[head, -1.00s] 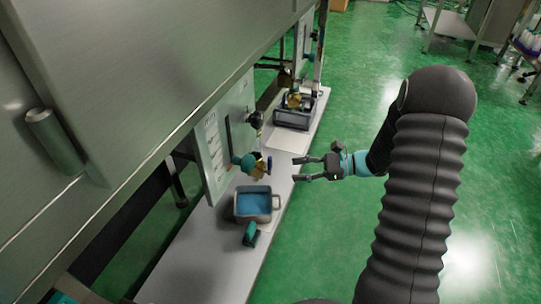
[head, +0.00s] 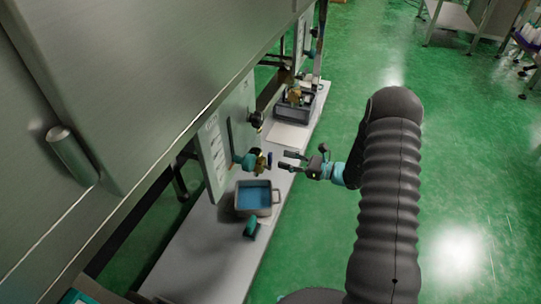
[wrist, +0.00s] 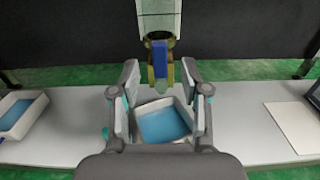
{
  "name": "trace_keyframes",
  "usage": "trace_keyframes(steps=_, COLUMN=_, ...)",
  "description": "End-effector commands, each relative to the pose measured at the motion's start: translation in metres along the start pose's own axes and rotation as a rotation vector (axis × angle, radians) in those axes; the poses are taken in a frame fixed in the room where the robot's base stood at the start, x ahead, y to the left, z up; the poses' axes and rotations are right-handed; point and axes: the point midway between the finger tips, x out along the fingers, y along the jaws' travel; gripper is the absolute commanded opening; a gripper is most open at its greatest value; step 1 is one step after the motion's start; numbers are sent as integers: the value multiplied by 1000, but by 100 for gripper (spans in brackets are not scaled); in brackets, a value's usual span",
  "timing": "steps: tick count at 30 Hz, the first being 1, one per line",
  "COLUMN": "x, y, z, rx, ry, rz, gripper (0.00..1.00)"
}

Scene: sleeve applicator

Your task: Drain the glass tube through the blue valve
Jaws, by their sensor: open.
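The blue valve handle (head: 269,161) sits on a brass valve body (head: 259,164) low on the near panel, above a tray of blue liquid. In the wrist view the blue handle (wrist: 160,58) stands upright in front of the brass, lined up between my fingers. My gripper (head: 282,160) is open and empty, its tips just right of the handle and apart from it in the head view. It also shows at the bottom of the wrist view (wrist: 160,72). A pale panel (wrist: 158,20) rises above the valve; I cannot make out the glass tube clearly.
The grey tray (head: 276,198) stands on a long white shelf (head: 205,265), with a teal object (head: 251,227) beside it. A farther dark tray (head: 279,115) sits under another brass valve (head: 294,96).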

Motion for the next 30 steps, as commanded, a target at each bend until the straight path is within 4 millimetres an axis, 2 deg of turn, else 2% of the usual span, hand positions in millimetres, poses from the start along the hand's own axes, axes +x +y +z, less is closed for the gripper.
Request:
trace_keyframes(steps=3, x=22, y=1, z=0, rx=0, ry=0, rz=4, gripper=46)
trace_keyframes(steps=9, x=49, y=0, z=0, rx=0, ry=0, rz=2, gripper=46)
trace_keyframes(steps=15, x=60, y=0, z=0, rx=0, ry=0, rz=0, gripper=46)
trace_keyframes(steps=23, x=61, y=0, z=0, rx=0, ry=0, rz=0, gripper=46)
trace_keyframes(steps=25, x=61, y=0, z=0, rx=0, ry=0, rz=0, gripper=33)
trace_keyframes(steps=29, x=61, y=0, z=0, rx=0, ry=0, rz=0, gripper=1)
trace_keyframes(steps=30, x=61, y=0, z=0, rx=0, ry=0, rz=0, gripper=0)
